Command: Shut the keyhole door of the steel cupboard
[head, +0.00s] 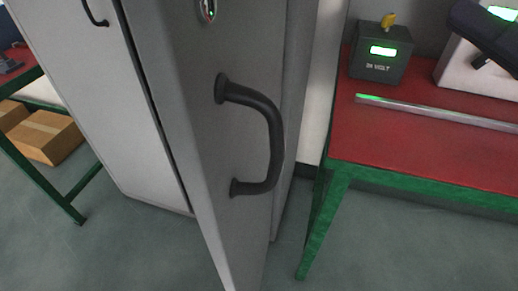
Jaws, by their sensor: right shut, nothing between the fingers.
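The keyhole door (196,120) of the steel cupboard stands open, swung out toward me, with its outer face turned to the right. A curved black handle (274,140) is on that face. A lock with a small green light (207,10) sits above the handle, cut by the top edge. The cupboard's other pale front panel (85,95) is at the left, beyond a dark gap. My left gripper is out of view.
A red-topped table (420,140) with green legs stands right of the door, close to it. It bears a dark meter (380,55) and a metal bar (440,112). Cardboard boxes (45,137) lie at the far left. Floor (130,250) is clear in front.

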